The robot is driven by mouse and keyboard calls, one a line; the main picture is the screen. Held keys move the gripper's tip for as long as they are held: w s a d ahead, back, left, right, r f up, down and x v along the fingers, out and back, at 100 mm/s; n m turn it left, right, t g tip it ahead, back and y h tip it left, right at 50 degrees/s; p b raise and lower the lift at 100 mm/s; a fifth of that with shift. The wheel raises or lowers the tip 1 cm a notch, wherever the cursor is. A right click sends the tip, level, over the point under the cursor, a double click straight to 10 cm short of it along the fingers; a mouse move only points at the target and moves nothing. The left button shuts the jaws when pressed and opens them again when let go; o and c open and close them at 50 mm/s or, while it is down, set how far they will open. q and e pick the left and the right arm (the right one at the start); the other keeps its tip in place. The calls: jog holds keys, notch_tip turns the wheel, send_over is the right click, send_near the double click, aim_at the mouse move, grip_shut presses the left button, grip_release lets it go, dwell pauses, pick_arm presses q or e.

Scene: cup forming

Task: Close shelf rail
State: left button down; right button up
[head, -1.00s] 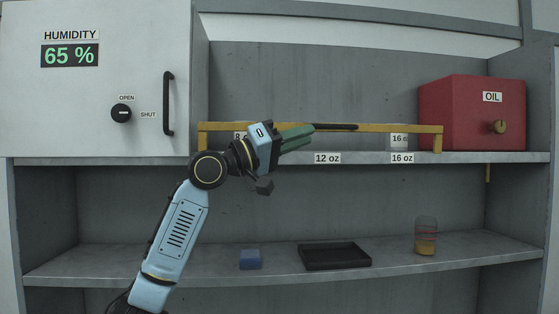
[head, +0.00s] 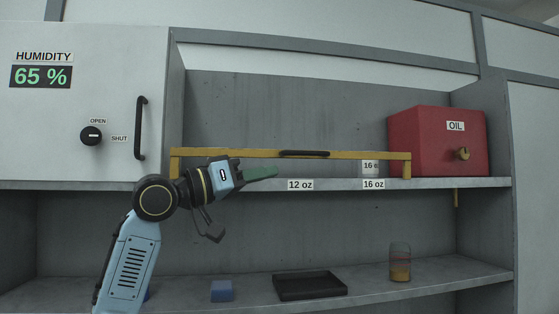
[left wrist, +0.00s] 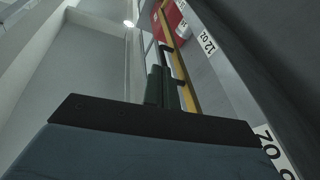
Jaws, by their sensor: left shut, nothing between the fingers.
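The yellow shelf rail (head: 240,153) spans the front of the upper shelf, with a black grip (head: 304,154) near its middle. Its end posts stand at the shelf's front edge. My left gripper (head: 268,172) is shut and empty, its green fingers pointing right, just below the rail bar and left of the black grip in the head view. In the left wrist view the fingers (left wrist: 162,88) point along the yellow rail (left wrist: 170,35). I cannot tell whether they touch it. My right gripper is not in view.
A red OIL box (head: 425,140) stands at the right of the upper shelf, beside a white 16 oz cup (head: 370,168). The lower shelf holds a blue block (head: 221,291), a black tray (head: 310,286) and an amber-filled jar (head: 400,264). A humidity cabinet (head: 75,130) is at left.

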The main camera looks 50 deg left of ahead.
aim_at(303, 152)
pick_arm(q)
jog(key=s+d+r+m+y+p, duration=0.1)
jog(key=s+d+m+y, duration=0.1)
jog(key=d+m+y, duration=0.45)
jog(key=s+d+m+y+p, duration=0.1)
jog(key=s+d+m+y, duration=0.2)
jog(key=m, duration=0.7)
jog(key=shift+y, duration=0.45)
jog(key=w+a+r+p, duration=0.1)
jog(key=w+a, duration=0.1)
jog(key=w, duration=0.2)
jog(key=w+a+p, duration=0.2)
jog(key=w, duration=0.1)
jog(key=w+a+r+p, duration=0.1)
jog(key=w+a, duration=0.2)
jog(key=w, duration=0.1)
jog(key=shift+w+r+p, duration=0.35)
jog(key=shift+w, duration=0.1)
jog(key=shift+w+a+r+p, duration=0.1)
jog(key=shift+a+r+p, duration=0.25)
jog(key=shift+a+p, duration=0.1)
jog(key=shift+r, duration=0.15)
